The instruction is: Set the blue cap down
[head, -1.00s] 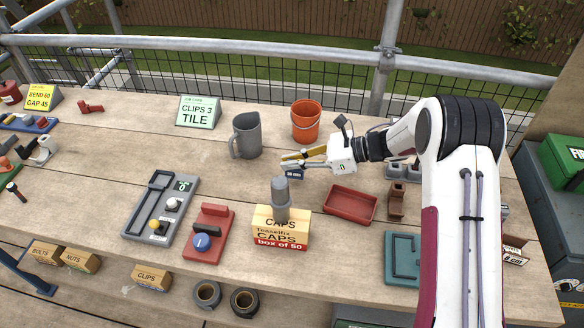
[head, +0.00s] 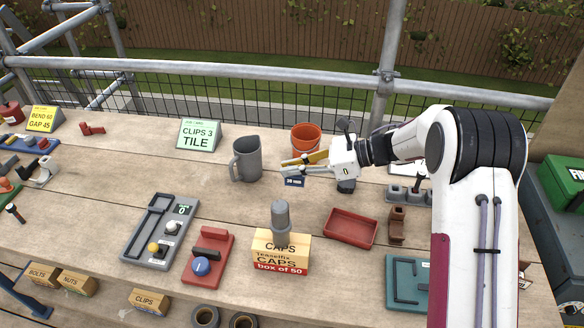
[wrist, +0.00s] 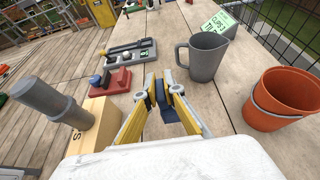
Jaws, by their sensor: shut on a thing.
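The blue cap (head: 293,182) is a small dark blue piece with a pale marking, just below my fingertips in the head view. My gripper (head: 287,167) is shut on it. In the wrist view the blue cap (wrist: 161,97) shows between the two yellow-edged fingers. It is over the bench in front of the orange bucket and right of the grey jug. I cannot tell whether its underside touches the wood.
The grey jug (head: 245,160) and orange bucket (head: 306,138) stand close behind. The caps box (head: 281,253) with a grey cylinder (head: 280,217) on it stands nearer. A red tray (head: 351,228) lies to the right. The bench (head: 225,205) is bare left of the cap.

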